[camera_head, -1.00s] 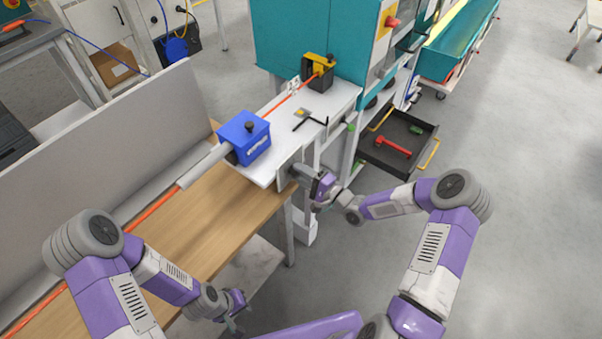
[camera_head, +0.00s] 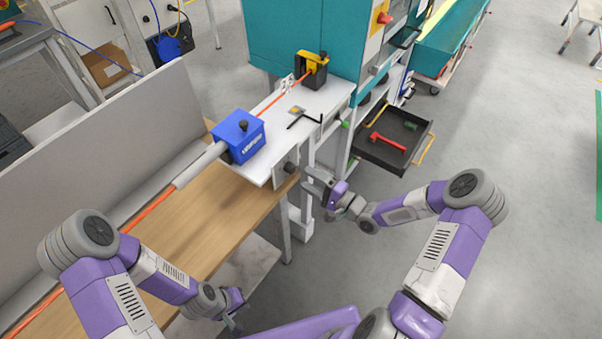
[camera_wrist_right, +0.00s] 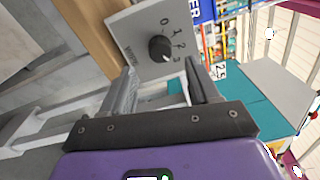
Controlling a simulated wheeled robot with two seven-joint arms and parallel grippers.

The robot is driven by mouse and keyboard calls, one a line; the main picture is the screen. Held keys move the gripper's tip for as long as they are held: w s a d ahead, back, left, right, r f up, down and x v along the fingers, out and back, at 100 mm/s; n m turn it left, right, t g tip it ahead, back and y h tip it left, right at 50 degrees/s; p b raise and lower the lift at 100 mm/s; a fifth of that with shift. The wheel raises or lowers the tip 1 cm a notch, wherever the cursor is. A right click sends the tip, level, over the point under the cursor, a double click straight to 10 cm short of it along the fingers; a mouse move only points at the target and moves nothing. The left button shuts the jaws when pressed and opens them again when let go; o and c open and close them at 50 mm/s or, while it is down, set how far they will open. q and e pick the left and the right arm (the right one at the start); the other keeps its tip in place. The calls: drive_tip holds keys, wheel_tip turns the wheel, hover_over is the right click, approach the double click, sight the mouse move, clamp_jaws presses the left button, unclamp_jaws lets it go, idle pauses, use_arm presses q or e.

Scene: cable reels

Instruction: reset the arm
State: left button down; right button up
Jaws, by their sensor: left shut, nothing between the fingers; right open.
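My right gripper (camera_head: 312,182) is open and empty beside the front end of the white machine table. In the right wrist view its two fingers (camera_wrist_right: 160,92) stand apart. Ahead of them is a grey panel with a black rotary knob (camera_wrist_right: 160,48), whose marks include 0, 1 and 2. The knob also shows in the head view (camera_head: 289,167), a small gap from the fingers. My left gripper (camera_head: 236,312) is shut and empty, low at the front edge of the wooden bench.
A blue box (camera_head: 238,137) and a black and yellow clamp (camera_head: 312,69) sit along the orange cable (camera_head: 150,208). An open drawer (camera_head: 392,140) holding a red tool juts out at the right. The wooden bench (camera_head: 215,212) fills the left. Grey floor (camera_head: 520,150) is free at the right.

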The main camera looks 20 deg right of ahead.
drive_tip(key=shift+v, duration=0.9)
drive_tip(key=s+a+f+n+g+h, duration=0.2)
drive_tip(key=s+a+f+g, duration=0.15)
drive_tip(key=f, duration=0.25)
drive_tip(key=s+a+f+n+g+h, duration=0.2)
drive_tip(key=a+f+g, duration=0.1)
drive_tip(key=a+f, duration=0.3)
drive_tip(key=s+f+n+g+h, duration=0.1)
drive_tip(key=s+f+n+g, duration=0.2)
drive_tip(key=s, duration=0.5)
drive_tip(key=s+a+f+n+g+h, duration=0.1)
drive_tip(key=s+f+g, duration=0.3)
drive_tip(key=s, duration=0.5)
drive_tip(key=shift+n+h, duration=0.4)
drive_tip(key=shift+n, duration=0.5)
drive_tip(key=shift+s+g, duration=0.1)
drive_tip(key=shift+g, duration=0.15)
